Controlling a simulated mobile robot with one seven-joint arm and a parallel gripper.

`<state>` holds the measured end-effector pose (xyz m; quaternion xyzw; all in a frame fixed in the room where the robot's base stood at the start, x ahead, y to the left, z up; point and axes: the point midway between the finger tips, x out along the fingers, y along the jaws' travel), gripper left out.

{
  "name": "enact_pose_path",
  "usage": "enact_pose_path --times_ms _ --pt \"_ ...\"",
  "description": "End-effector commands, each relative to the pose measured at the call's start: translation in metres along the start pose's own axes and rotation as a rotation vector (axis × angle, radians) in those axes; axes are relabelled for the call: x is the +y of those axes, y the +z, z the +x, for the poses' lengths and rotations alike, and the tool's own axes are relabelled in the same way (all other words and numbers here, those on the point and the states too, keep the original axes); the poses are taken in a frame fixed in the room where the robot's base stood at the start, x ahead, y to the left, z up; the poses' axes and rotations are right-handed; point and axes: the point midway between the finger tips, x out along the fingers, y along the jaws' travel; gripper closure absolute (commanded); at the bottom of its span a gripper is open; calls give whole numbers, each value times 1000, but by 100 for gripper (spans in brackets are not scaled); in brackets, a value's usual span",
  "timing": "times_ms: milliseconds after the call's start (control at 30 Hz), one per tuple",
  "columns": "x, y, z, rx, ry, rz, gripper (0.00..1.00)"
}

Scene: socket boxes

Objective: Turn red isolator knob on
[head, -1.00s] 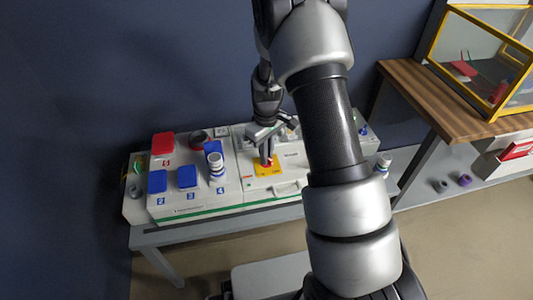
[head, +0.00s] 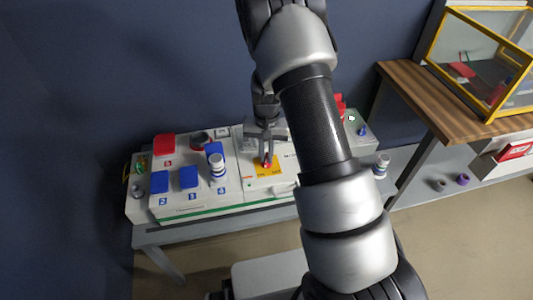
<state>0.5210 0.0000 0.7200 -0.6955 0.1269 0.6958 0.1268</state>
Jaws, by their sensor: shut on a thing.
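The red isolator knob (head: 266,162) sits on a yellow plate (head: 262,172) on the white box unit. My gripper (head: 267,154) reaches down from above and is shut on the red knob. Its fingers stand on either side of the knob and partly cover it. The knob's exact angle is too small to read.
To the left, the same bench (head: 150,233) carries a panel with blue covers (head: 189,177), a red cover (head: 163,145) and a blue-and-white plug (head: 217,166). A wooden table (head: 440,105) with a yellow-framed case stands at the right. My arm hides part of the bench's right side.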

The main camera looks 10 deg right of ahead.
Motion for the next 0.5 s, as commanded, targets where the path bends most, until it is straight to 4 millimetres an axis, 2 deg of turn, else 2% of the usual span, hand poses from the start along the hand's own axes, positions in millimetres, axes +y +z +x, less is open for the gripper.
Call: enact_pose_path --times_ms 200,500 --pt "0 -1 -2 2 0 184 100" --pt "0 -1 -1 3 -1 361 100"
